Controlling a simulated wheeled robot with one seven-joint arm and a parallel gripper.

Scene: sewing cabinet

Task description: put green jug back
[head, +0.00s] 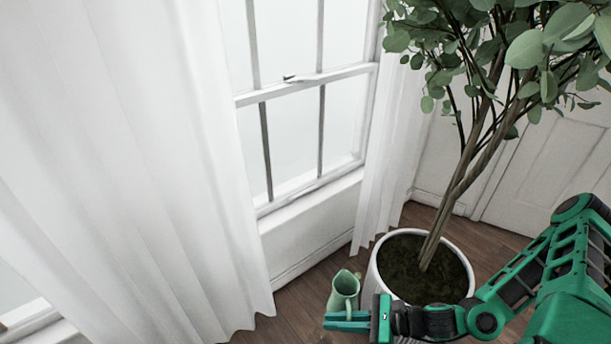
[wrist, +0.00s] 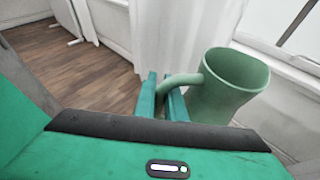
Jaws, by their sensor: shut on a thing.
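The green jug (head: 345,288) is a pale green pitcher with a handle and a spout. In the head view it is just beyond my gripper (head: 348,322), left of the plant pot. In the wrist view the jug (wrist: 230,86) is upright or nearly so, to the right of the fingers. My gripper (wrist: 162,100) is shut on the jug's handle, which passes between the two fingers. The jug's base is hidden in both views, so I cannot tell whether it touches the floor.
A potted tree in a white pot (head: 374,275) stands right beside the jug, with leaves spreading above. White curtains (head: 130,170) and a window (head: 300,100) are behind. Bare wooden floor (head: 285,322) shows left of the jug. A white door (head: 550,165) is at the far right.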

